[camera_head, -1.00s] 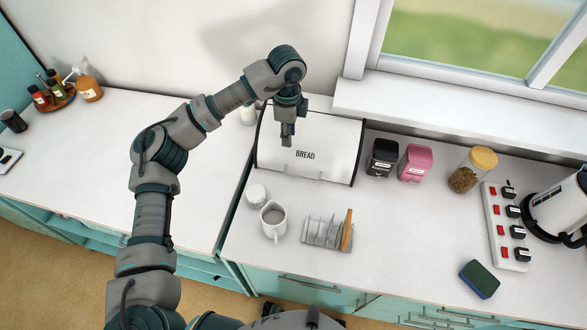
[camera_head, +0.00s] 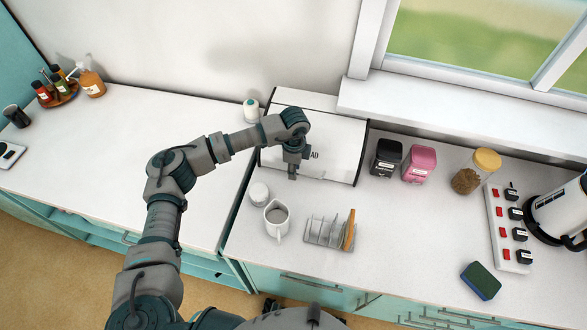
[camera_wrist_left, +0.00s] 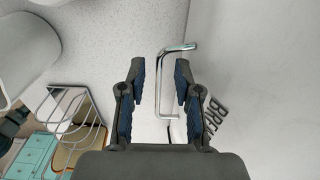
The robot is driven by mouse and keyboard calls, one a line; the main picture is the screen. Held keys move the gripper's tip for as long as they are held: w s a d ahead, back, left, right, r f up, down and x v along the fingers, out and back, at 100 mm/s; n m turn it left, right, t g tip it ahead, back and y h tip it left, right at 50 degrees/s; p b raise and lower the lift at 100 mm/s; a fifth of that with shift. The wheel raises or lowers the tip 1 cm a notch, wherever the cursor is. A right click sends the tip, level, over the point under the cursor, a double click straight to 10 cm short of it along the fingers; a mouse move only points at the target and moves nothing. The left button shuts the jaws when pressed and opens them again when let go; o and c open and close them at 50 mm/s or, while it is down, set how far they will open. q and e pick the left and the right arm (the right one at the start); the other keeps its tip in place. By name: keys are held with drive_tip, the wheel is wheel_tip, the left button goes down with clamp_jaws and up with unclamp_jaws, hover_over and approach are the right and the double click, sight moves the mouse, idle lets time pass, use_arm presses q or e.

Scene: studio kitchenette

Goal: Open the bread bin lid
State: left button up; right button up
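The white bread bin (camera_head: 335,142) stands against the back wall, with its lid down and dark lettering on its front. The lettered front also fills the right of the left wrist view (camera_wrist_left: 270,90). My left gripper (camera_head: 292,175) is low in front of the bin's front face, covering part of the lettering. In the left wrist view my left gripper (camera_wrist_left: 160,80) is open, and the chrome bar handle (camera_wrist_left: 165,85) shows between its fingers. No grip on the handle is visible. My right gripper is not in view.
A white jug (camera_head: 277,222), a small white pot (camera_head: 259,194) and a toast rack (camera_head: 324,234) stand in front of the bin. Black (camera_head: 386,158) and pink (camera_head: 419,164) canisters stand just right of it. The counter at left is largely clear.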

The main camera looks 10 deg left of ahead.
sight(305, 171)
use_arm(q)
drive_tip(key=d, duration=0.4)
drive_tip(key=c, duration=0.3)
drive_tip(key=shift+a, duration=0.25)
clamp_jaws()
drive_tip(key=shift+s+a+f, duration=0.1)
drive_tip(key=shift+a+f, duration=0.1)
drive_tip(key=shift+a, duration=1)
drive_tip(key=shift+d+r, duration=0.3)
drive_tip(key=shift+d, duration=0.1)
drive_tip(key=shift+c, duration=0.3)
unclamp_jaws()
drive_tip(key=shift+d, duration=0.1)
drive_tip(key=o, duration=0.4)
drive_tip(key=shift+w, duration=0.25)
drive_tip(key=shift+c, duration=0.2)
drive_tip(key=shift+r, duration=0.2)
wheel_tip(305, 171, up, 11)
drive_tip(key=shift+r, duration=0.2)
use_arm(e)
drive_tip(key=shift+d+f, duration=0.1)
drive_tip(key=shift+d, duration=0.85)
